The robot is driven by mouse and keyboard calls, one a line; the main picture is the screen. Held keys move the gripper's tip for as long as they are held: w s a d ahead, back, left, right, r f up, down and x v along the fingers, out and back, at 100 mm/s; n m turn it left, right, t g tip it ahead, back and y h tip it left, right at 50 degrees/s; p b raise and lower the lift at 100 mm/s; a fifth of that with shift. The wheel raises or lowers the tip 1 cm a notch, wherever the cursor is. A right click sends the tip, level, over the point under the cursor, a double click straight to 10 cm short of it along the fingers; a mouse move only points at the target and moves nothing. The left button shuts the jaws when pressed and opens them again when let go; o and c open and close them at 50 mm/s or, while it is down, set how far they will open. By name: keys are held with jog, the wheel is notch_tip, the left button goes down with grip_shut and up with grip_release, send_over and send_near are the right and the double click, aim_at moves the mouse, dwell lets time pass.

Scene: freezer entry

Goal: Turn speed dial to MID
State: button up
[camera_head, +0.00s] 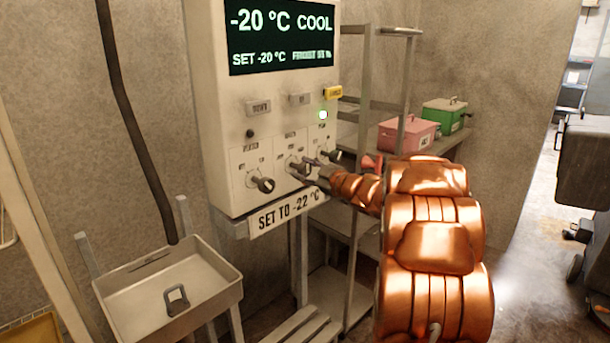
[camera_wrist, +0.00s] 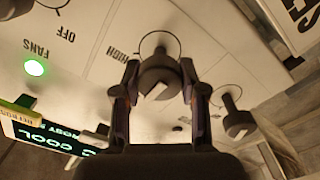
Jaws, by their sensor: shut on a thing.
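The control panel (camera_head: 215,120) carries three dark dials in a row. My gripper (camera_head: 312,168) is at the middle dial (camera_head: 296,166), which I take as the speed dial. In the wrist view my gripper (camera_wrist: 160,80) has its two fingers on either side of this dial (camera_wrist: 160,70) and is shut on it. A white mark on the dial points to the lower left of that view. The word HIGH (camera_wrist: 122,53) shows beside it. Other labels of this dial are hidden or too small to read.
A left dial (camera_head: 262,184) and a right dial (camera_head: 331,155) sit close by. The display (camera_head: 280,38) reads -20 °C COOL above a lit green lamp (camera_head: 323,114). A metal tray (camera_head: 170,290) stands lower left. Pink (camera_head: 407,134) and green (camera_head: 445,116) boxes sit on a shelf.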

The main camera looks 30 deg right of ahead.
dwell(0.4)
jog(key=o, duration=1.2)
jog(key=shift+c, duration=0.2)
jog(key=v, duration=1.2)
